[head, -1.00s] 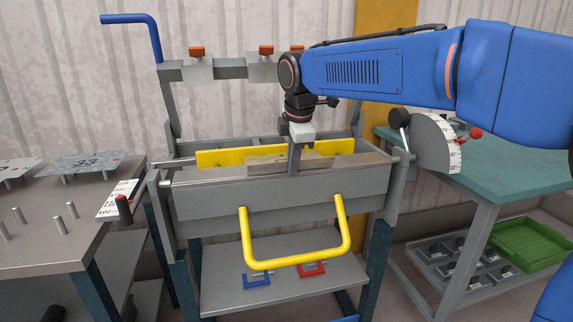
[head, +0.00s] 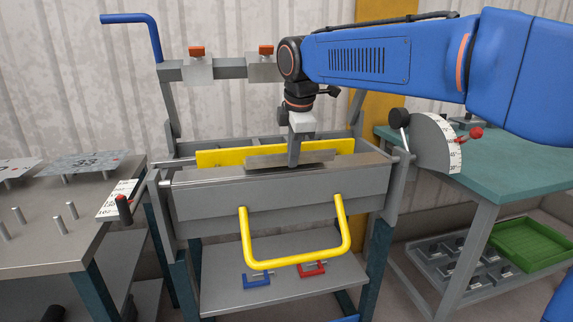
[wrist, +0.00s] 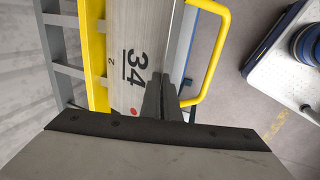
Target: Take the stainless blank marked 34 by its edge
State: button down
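The stainless blank marked 34 (wrist: 125,60) lies across the bed of the bender in the wrist view, with a red dot near the black number. In the head view it is a thin grey plate (head: 265,162) in front of the yellow bar. My gripper (head: 294,164) points down at the blank's near edge, around the middle of its length. In the wrist view its dark fingers (wrist: 162,95) overlap the blank's right edge, close together. I cannot tell whether they are closed on the edge or just around it.
The yellow bar (head: 225,158) stands behind the blank, and a yellow handle (head: 297,262) hangs in front. A rack at left holds a blank marked 33 (head: 85,162). A dial (head: 432,142) stands at right, beside a teal table (head: 500,165).

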jog(key=s, duration=0.2)
jog(key=s+r, duration=0.1)
jog(key=s, duration=0.2)
jog(key=shift+s+r, duration=0.15)
jog(key=shift+s, duration=0.2)
jog(key=shift+t, duration=0.3)
